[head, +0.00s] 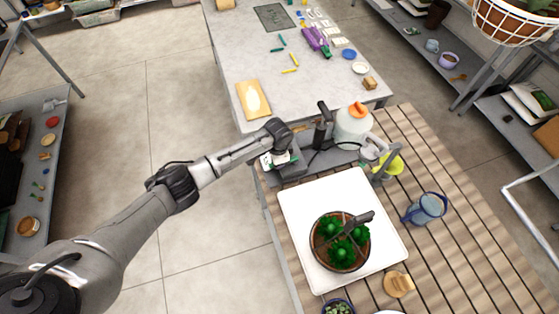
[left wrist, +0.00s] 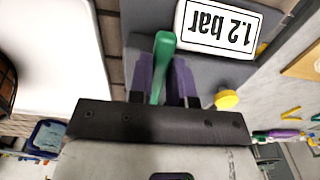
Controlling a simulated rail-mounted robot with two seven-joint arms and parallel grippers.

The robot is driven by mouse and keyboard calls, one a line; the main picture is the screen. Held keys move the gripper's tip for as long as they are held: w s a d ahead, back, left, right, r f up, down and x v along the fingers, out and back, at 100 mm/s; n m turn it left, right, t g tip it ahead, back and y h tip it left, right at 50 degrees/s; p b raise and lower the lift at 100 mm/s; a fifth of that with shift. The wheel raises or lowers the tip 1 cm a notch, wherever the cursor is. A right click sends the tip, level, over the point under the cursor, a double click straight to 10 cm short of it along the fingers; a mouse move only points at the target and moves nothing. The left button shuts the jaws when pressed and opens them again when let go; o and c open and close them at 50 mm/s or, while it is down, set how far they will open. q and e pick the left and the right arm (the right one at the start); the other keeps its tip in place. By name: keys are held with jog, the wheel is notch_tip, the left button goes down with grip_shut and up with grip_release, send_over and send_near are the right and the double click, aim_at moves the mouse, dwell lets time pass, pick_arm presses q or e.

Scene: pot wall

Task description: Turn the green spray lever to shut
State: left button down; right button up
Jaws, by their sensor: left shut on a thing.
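The green spray lever (left wrist: 163,62) stands between the two purple-sided fingers of my left gripper (left wrist: 163,75) in the left wrist view. The fingers are shut on it. The lever lies in front of a grey panel, beside a white label reading "1.2 bar" (left wrist: 220,28), which appears upside down. In the head view my left gripper (head: 283,150) is at the grey panel at the table's left edge; its fingers and most of the lever are hidden there. My right gripper is not in view.
A yellow knob (left wrist: 227,99) sits close to the gripper. A white tray (head: 300,220) with a potted plant (head: 340,256) lies on the slatted table. A white bottle with an orange cap (head: 353,122) and a blue jug (head: 428,208) stand nearby. Open floor lies left.

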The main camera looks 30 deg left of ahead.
pick_arm(q)
jog(key=c, duration=1)
grip_release()
jog(key=shift+c, duration=0.2)
notch_tip(320, 180, up, 14)
jog(key=b, duration=0.1)
jog(key=shift+f, duration=0.1)
